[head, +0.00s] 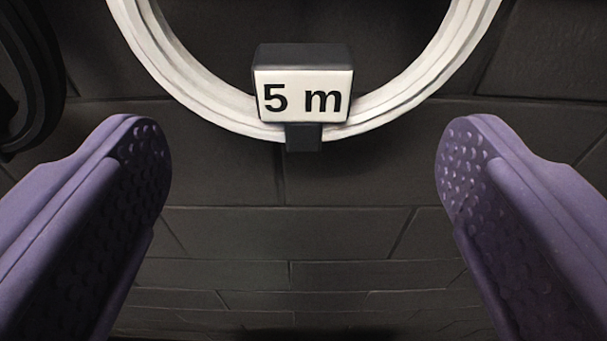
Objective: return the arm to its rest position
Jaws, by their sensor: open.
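My gripper (303,165) shows as two purple fingers with dimpled inner pads, one at the left and one at the right. The fingers are wide apart and nothing is between them. Beyond them, at the top middle, is a white ring (190,82), cut off by the top edge of the view. A dark block with a white label (303,97) reading "5 m" sits at the ring's lower edge. The fingertips appear apart from the ring and the label. No rest position can be made out.
A dark surface of grey blocks or tiles (300,235) fills the background. Part of a black rounded object (40,75) shows at the upper left edge, behind the left finger. The space between the fingers is clear.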

